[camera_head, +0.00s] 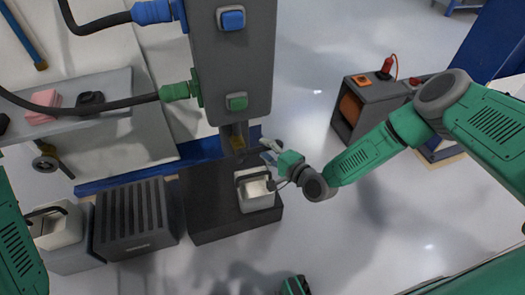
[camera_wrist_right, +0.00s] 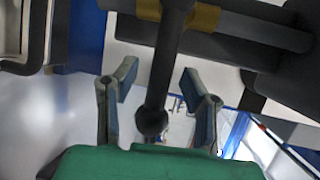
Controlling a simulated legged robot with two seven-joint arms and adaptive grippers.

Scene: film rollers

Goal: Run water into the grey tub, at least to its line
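The grey tub (camera_head: 257,203) stands upright on a black platform (camera_head: 215,223) below the tall grey column (camera_head: 232,60). A dark handle crosses it and its inside looks pale; I cannot make out its line or any water. A spout with a brassy part (camera_head: 236,142) comes down from the column just above and behind the tub. My right gripper (camera_head: 270,152) is beside the spout, above the tub's back right edge. In the right wrist view, its fingers (camera_wrist_right: 158,95) are apart, with a dark round-ended lever (camera_wrist_right: 153,118) between them, not clasped.
A second grey container (camera_head: 58,230) and a dark ribbed box (camera_head: 135,218) stand left of the platform. Hoses join the column at blue (camera_head: 152,12) and green (camera_head: 176,91) fittings. A grey cabinet (camera_head: 372,100) stands at back right. The floor between is clear.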

